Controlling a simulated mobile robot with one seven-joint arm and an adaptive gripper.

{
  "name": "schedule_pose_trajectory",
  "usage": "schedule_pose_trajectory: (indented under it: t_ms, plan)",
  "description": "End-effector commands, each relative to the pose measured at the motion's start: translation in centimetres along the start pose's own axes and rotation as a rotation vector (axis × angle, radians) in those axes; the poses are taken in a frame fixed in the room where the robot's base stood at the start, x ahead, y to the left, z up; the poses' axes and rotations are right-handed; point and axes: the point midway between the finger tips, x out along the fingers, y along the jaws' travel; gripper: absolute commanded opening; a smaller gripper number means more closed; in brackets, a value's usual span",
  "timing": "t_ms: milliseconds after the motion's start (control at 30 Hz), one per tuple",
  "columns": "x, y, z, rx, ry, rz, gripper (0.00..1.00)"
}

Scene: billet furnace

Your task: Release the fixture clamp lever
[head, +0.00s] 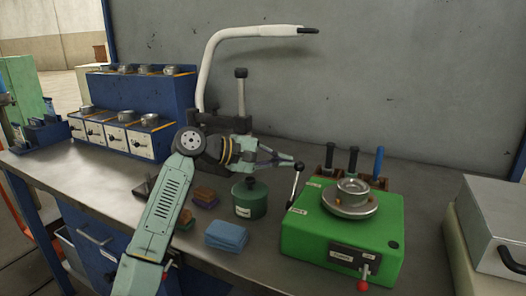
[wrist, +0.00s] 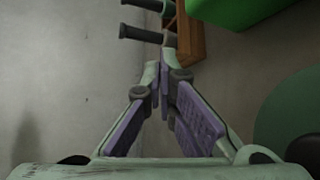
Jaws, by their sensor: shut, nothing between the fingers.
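The green fixture box (head: 330,238) stands on the bench at the right, with a round metal part (head: 352,190) on its top. A thin lever with a dark ball knob (head: 299,167) rises at its left side. A short lever with a red knob (head: 362,285) sticks out at its front. I cannot tell which is the clamp lever. My gripper (head: 291,160) is shut and empty, its tips close to the dark knob in the head view; contact cannot be told. In the wrist view the fingers (wrist: 160,76) meet, and a green corner of the box (wrist: 225,10) shows at top right.
A wooden rack (wrist: 190,42) with dark and blue-handled tools stands behind the fixture. A green canister (head: 250,200), blue cloths (head: 227,236) and sponges (head: 205,196) lie left of it. A white curved lamp arm (head: 212,52) rises behind. A grey case (head: 497,230) is at the right.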

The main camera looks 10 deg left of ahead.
Motion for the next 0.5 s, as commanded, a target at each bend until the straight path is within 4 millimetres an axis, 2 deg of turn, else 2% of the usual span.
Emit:
schedule_pose_trajectory:
  t_ms: [200,500]
  plan:
    - [-0.8,0.2,2.8,0.002,0.001,0.001,0.00]
    - [-1.1,0.0,3.8,-0.001,0.001,0.001,0.00]
